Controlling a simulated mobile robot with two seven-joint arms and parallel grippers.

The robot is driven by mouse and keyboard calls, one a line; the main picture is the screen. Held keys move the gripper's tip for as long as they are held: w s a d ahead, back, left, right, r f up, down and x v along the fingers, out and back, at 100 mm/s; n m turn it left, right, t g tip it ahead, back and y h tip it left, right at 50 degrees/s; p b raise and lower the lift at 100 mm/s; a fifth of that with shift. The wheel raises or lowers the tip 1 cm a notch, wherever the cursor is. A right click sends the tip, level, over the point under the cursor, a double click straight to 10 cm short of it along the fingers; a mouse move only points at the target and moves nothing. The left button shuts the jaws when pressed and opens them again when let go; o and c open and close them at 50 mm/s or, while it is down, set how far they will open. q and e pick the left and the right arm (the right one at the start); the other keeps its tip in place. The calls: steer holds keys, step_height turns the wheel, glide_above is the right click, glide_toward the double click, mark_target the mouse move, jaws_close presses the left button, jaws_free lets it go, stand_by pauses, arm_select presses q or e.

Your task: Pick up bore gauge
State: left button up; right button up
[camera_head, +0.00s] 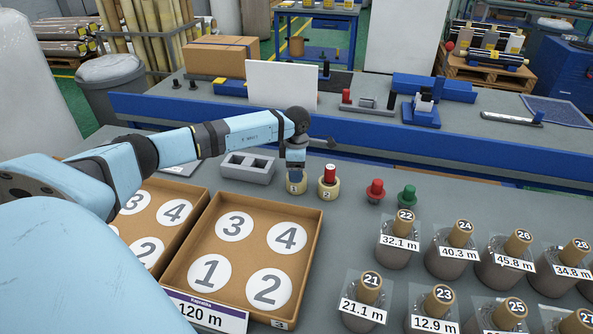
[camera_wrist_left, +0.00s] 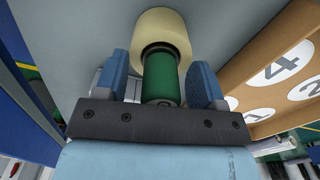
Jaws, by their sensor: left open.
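In the left wrist view a green cylinder (camera_wrist_left: 162,84), which looks like the bore gauge's handle, stands in the hole of a cream ring (camera_wrist_left: 162,32). My left gripper (camera_wrist_left: 165,82) is open, with its blue fingers on either side of the green cylinder; a small gap shows beside it. In the head view my left gripper (camera_head: 296,172) points down over the cream ring marked 1 (camera_head: 297,187) and hides the green part. A red-topped cylinder (camera_head: 330,173) stands in the similar ring marked 2 (camera_head: 328,190) just to the right. My right gripper is not in view.
A grey two-hole block (camera_head: 248,168) stands left of the rings. A brown tray with numbered circles (camera_head: 210,232) lies in front. Red (camera_head: 375,188) and green (camera_head: 407,194) knobs stand to the right, with several labelled wrapped rolls (camera_head: 397,245) nearer.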

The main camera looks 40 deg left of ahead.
arm_select(q)
steer(key=shift+r, duration=0.1)
steer(key=shift+c, duration=0.4)
steer(key=c, duration=1)
step_height(320, 180, up, 20)
steer(key=shift+f, duration=0.1)
